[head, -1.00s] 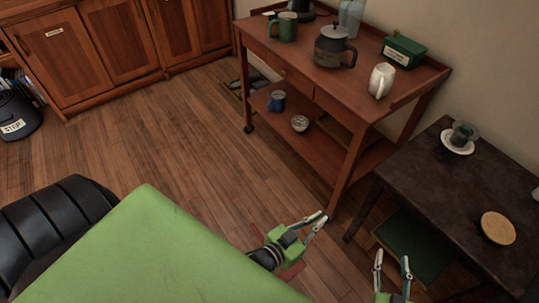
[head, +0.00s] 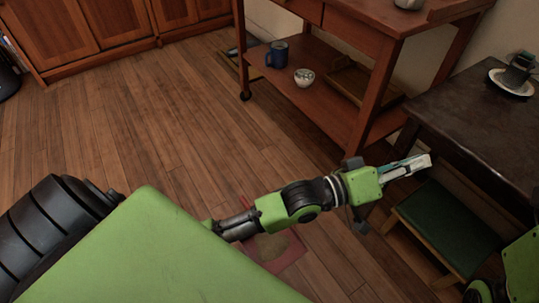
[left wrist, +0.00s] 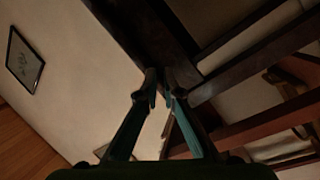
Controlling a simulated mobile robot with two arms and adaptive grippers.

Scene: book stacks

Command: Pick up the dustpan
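A flat reddish thing (head: 285,262) lies on the floor at the bottom middle of the head view, partly hidden behind my left arm and my green body; it may be the dustpan, but I cannot tell its full shape. My left gripper (head: 412,165) is away from it, up and to the right, pointing at the dark table's near edge. In the left wrist view, its two fingertips (left wrist: 160,84) are drawn together with nothing between them. Green parts of my right arm show at the lower right edge, with the fingers out of view.
A dark table (head: 455,115) with a cup on a saucer (head: 512,82) is at the right. A green-seated stool (head: 445,230) stands below it. A wooden cart (head: 345,45) holds a blue mug (head: 277,55) and a bowl (head: 304,78). The floor (head: 130,125) at left is clear.

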